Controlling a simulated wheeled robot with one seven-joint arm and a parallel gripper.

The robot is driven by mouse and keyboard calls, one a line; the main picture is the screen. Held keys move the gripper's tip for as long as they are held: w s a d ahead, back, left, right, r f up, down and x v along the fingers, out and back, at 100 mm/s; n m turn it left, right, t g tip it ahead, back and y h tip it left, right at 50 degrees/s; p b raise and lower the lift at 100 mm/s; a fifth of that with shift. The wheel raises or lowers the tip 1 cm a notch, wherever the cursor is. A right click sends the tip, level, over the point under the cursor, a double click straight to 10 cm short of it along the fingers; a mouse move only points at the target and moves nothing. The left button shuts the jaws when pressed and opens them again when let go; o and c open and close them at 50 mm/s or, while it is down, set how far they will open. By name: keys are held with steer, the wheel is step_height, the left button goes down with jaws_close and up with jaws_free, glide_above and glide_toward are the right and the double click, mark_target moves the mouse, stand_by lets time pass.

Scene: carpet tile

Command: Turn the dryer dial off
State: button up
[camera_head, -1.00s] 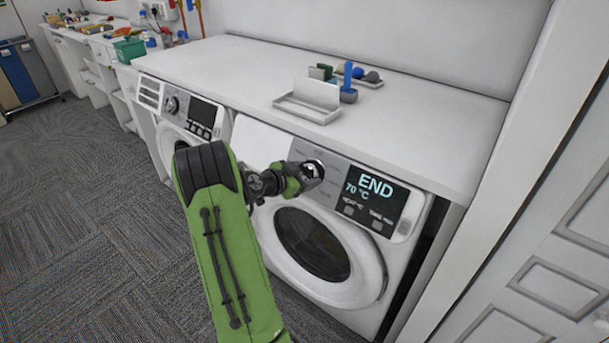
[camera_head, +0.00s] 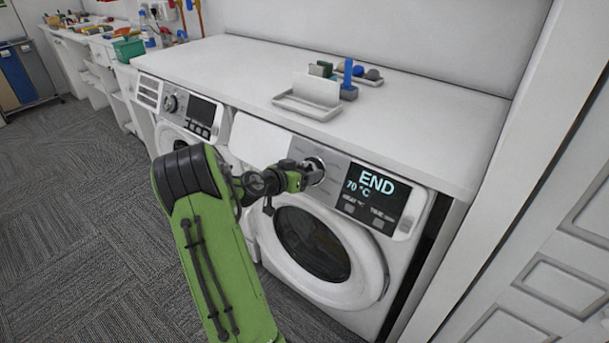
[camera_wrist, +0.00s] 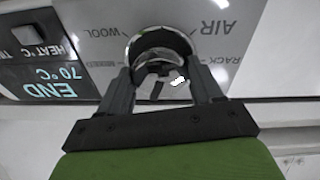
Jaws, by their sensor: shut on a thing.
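The dryer (camera_head: 350,289) is the right-hand white machine under the counter. Its display (camera_head: 374,196) reads END and 70 °C. The chrome round dial (camera_head: 316,165) sits on the grey panel left of the display. My gripper (camera_head: 308,176) is at the dial, with its fingers shut on it. In the wrist view the picture is upside down, and my gripper's fingers (camera_wrist: 162,85) reach either side of the dial (camera_wrist: 160,44). Labels AIR, WOOL and RACK show around the dial. The dial's pointer position cannot be told clearly.
A second machine (camera_head: 181,112) stands to the left. The white counter (camera_head: 420,135) above carries a white tray (camera_head: 307,105) and several small blue, green and grey items. A white panelled door (camera_head: 550,285) is at the right. Carpet (camera_head: 85,230) lies clear at the left.

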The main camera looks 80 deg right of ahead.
steer(key=shift+n+t, duration=0.3)
steer(key=shift+n, duration=1.7)
steer(key=o, duration=1.1)
steer(key=shift+c, duration=0.2)
steer(key=shift+a, duration=0.1)
steer(key=p+v, duration=0.1)
steer(key=v, duration=1.4)
steer(key=shift+a+p, duration=0.3)
steer(key=shift+a, duration=0.05)
steer(key=shift+w, duration=0.15)
